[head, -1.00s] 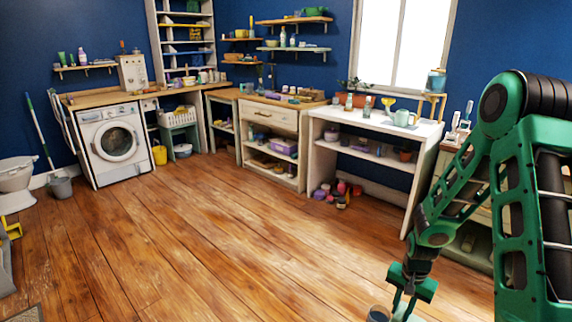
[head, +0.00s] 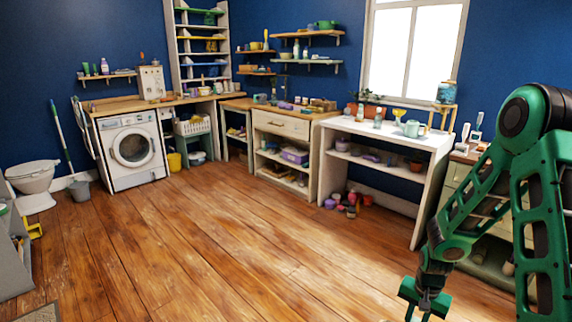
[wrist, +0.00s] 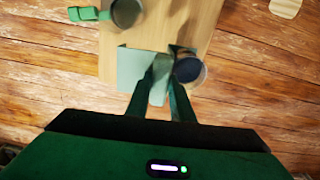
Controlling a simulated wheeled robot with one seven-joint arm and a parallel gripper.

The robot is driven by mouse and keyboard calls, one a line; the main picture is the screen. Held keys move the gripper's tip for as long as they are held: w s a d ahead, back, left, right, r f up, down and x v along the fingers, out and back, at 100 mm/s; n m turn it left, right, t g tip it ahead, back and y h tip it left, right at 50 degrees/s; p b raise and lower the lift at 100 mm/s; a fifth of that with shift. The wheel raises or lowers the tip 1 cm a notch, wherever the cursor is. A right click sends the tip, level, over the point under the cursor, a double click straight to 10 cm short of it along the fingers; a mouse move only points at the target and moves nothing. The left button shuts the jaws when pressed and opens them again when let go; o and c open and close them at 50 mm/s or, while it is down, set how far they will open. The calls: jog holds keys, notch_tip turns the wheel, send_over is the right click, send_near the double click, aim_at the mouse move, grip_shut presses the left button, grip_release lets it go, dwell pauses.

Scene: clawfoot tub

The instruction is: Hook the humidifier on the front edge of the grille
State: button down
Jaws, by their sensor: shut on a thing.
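My gripper (wrist: 165,85) shows in the wrist view with both fingers reaching forward. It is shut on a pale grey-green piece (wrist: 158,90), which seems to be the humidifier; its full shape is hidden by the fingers. A dark round piece (wrist: 188,69) sits by the right finger; I cannot tell whether it belongs to the held thing. In the head view the end of my arm is at the bottom right, and the fingertips and held thing are cut off. I cannot make out the grille in either view.
A light wooden surface (wrist: 205,15) lies below my gripper, with a grey-green round thing (wrist: 125,12) on it. A white table (head: 372,130) with a mug (head: 411,128) stands by the window. The washing machine (head: 132,150) is far left. The middle floor (head: 200,230) is clear.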

jog(key=shift+w+a+r+n, duration=0.35)
jog(key=shift+w+n, duration=0.05)
jog(key=shift+w, duration=0.1)
jog(key=w+a+r+n, duration=0.6)
jog(key=a+n, duration=0.1)
jog(key=shift+a, duration=0.2)
dwell(2.2)
jog(key=shift+r, duration=0.1)
notch_tip(320, 180, up, 10)
jog(key=shift+f, duration=0.2)
dwell(1.2)
dwell(0.4)
